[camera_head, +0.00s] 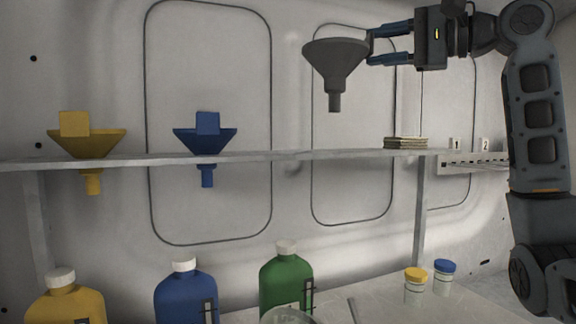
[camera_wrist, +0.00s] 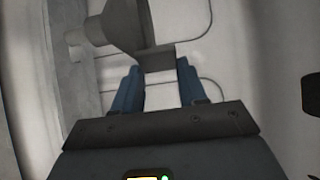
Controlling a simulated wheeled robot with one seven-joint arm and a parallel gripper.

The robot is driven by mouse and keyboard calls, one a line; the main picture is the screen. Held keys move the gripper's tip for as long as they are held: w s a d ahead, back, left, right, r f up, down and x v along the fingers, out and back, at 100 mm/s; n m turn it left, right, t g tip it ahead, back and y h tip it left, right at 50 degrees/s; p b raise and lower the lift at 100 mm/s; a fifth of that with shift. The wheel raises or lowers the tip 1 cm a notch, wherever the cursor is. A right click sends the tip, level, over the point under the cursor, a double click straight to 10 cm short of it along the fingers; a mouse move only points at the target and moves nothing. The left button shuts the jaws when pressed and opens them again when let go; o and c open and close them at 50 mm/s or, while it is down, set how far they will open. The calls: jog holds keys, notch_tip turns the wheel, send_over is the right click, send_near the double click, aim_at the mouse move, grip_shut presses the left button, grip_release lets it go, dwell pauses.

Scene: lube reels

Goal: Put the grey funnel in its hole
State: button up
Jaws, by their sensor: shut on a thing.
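The grey funnel (camera_head: 336,62) is upright in the air above the shelf, its spout pointing down and clear of the shelf. My gripper (camera_head: 372,46) is shut on the right side of it, at the tab by the rim. In the wrist view the grey funnel (camera_wrist: 125,25) lies beyond the fingertips of my gripper (camera_wrist: 160,72), with its tab between them. The shelf (camera_head: 270,156) holds a yellow funnel (camera_head: 88,143) and a blue funnel (camera_head: 205,140), each with its spout through the shelf. The grey funnel's hole cannot be made out from this angle.
A small stack of flat pieces (camera_head: 405,143) lies on the shelf's right end. Below stand a yellow bottle (camera_head: 66,304), a blue bottle (camera_head: 186,293), a green bottle (camera_head: 286,280) and two small jars, yellow-lidded (camera_head: 415,284) and blue-lidded (camera_head: 444,276).

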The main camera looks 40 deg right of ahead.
jog(key=shift+w+d+f+p, duration=0.2)
jog(key=shift+w+f+p, duration=0.1)
jog(key=shift+w+f, duration=1.55)
jog(key=shift+w+d+f+p, duration=0.2)
jog(key=shift+w+f+p, duration=0.15)
jog(key=shift+w+f, duration=1.5)
jog(key=shift+w+d+f+p, duration=0.2)
jog(key=shift+w+f+p, duration=0.1)
jog(key=shift+w+f, duration=1.55)
jog(key=shift+w, duration=0.1)
jog(key=shift+f, duration=0.15)
jog(key=o, duration=1.1)
jog(key=shift+c, duration=0.2)
jog(key=shift+d+r, duration=0.1)
jog(key=shift+r, duration=0.2)
jog(key=b+v, duration=0.2)
jog(key=v, duration=1)
